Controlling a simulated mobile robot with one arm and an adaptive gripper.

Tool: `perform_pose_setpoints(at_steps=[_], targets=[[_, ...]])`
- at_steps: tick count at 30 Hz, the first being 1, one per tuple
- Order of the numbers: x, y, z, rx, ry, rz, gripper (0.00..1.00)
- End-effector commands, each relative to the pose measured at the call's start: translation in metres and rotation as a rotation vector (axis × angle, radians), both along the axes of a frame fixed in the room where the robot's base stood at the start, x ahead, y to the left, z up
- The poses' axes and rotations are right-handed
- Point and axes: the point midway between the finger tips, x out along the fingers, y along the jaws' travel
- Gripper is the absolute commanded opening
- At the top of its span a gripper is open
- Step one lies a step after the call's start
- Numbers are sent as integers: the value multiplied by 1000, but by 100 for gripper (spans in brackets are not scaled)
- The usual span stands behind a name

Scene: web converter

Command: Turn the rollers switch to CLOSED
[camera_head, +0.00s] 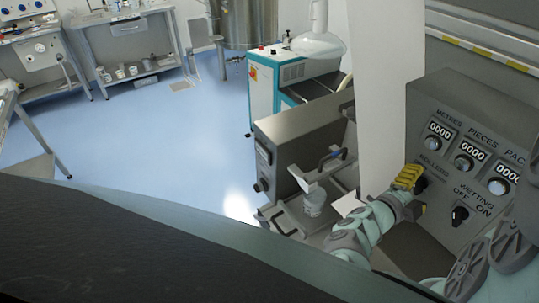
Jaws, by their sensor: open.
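The control panel (475,119) is a grey box on the right with three counter dials in a row, labelled METRES, PIECES and a partly cut-off PAC. The ROLLERS label (430,163) is below the METRES dial. The rollers switch sits under it, at my gripper, and is mostly hidden behind the yellow fingers. My gripper (411,184) is open at the panel face, around or just in front of the switch; I cannot tell if it touches. The switch's position and its CLOSED mark are hidden.
A black WETTING OFF/ON knob (460,215) is right of my gripper, close to my arm. A grey machine with handles (302,150) stands left of the panel. A teal and white cabinet (277,82) is behind it. The blue floor (150,140) is clear.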

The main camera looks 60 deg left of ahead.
Motion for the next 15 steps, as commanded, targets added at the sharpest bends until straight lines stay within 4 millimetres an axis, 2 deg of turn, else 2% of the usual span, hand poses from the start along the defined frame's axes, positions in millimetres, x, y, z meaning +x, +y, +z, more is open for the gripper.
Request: perform_pose_setpoints(at_steps=[4,12,15], targets=[[7,-1,1,0,-1,-3,76],[7,-1,1,1,-2,-3,78],[7,-1,1,1,-2,-3,68]])
